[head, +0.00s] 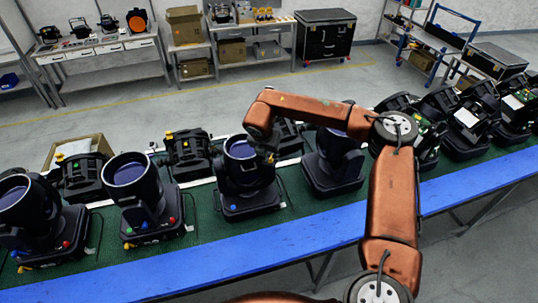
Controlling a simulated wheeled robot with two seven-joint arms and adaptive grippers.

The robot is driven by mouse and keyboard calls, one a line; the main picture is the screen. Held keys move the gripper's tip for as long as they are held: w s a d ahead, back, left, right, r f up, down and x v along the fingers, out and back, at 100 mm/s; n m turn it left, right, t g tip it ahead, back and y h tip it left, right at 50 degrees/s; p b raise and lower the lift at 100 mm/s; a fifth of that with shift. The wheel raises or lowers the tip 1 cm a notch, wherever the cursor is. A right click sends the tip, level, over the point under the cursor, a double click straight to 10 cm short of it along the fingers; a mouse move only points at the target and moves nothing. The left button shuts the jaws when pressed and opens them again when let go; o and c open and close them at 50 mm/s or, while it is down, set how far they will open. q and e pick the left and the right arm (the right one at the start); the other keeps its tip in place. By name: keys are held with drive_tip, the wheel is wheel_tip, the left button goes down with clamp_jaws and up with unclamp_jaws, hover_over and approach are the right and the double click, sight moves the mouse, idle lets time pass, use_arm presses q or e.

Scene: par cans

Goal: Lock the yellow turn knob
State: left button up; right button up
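A black moving-head par can (245,180) stands upright on the green mat of the table, its dark round lens facing up. My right arm reaches over the table from the right and bends back left. My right gripper (268,152) is at the upper right side of this can's head, close to it. A small yellowish spot shows at the fingertips and may be the yellow turn knob, but it is too small and covered to be sure. Whether the fingers are open or shut does not show. My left gripper is out of view.
More par cans stand close by: one to the left (132,190), one to the right (333,165), and others behind. The table has a blue front edge (200,262). A cardboard box (75,152) sits at the back left. Shelves and a black case (325,38) stand across the floor.

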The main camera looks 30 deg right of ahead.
drive_tip(key=shift+s+r, duration=0.1)
drive_tip(key=shift+s, duration=0.15)
drive_tip(key=shift+w+d, duration=0.1)
drive_tip(key=shift+w, duration=0.05)
drive_tip(key=c, duration=0.6)
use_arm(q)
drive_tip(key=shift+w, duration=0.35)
use_arm(e)
clamp_jaws()
